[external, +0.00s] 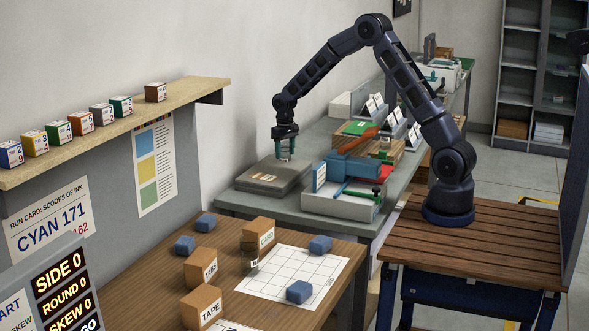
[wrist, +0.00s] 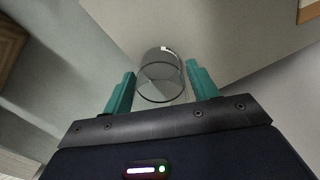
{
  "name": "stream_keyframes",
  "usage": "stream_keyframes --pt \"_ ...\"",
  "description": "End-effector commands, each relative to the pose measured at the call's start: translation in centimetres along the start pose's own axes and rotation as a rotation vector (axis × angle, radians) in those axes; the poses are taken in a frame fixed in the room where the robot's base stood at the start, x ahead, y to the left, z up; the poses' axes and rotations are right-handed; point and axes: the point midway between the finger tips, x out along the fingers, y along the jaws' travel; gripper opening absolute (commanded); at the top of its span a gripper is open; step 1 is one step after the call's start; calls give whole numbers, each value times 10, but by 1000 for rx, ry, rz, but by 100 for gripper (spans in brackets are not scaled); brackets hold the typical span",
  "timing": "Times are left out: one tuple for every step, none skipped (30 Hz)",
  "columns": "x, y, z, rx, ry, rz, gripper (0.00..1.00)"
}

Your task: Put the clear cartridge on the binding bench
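My gripper (external: 286,150) hangs at the end of my arm, above a flat grey box on the long grey bench (external: 330,135). In the wrist view its two teal fingers (wrist: 160,88) stand on either side of the clear cartridge (wrist: 160,72), a see-through cylinder with a darker rim. In the external view the cartridge shows only faintly between the fingers. No label in view says which surface is the binding bench.
The flat grey box (external: 273,179) lies below my gripper. A pale tray (external: 340,205) with blue and green tools is to its right. White binders (external: 377,103) stand farther back. The wooden table (external: 155,275) in front holds boxes, blue cubes and a grid sheet (external: 285,275).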

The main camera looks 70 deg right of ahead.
Motion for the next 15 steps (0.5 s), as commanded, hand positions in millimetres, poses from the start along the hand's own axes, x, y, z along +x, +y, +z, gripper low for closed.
stream_keyframes --pt "0 0 0 0 0 0 65" --pt "0 0 0 0 0 0 65" --pt "0 0 0 0 0 0 65" --pt "0 0 0 0 0 0 65" --pt "0 0 0 0 0 0 65" --pt "0 0 0 0 0 0 65" --pt "0 0 0 0 0 0 65" --pt "0 0 0 0 0 0 65" --pt "-1 0 0 0 0 0 65" --pt "-2 0 0 0 0 0 65" --pt "-3 0 0 0 1 0 65" --pt "-5 0 0 0 1 0 65" --pt "-8 0 0 0 2 0 65" --pt "-11 0 0 0 2 0 65" --pt "-16 0 0 0 2 0 65"
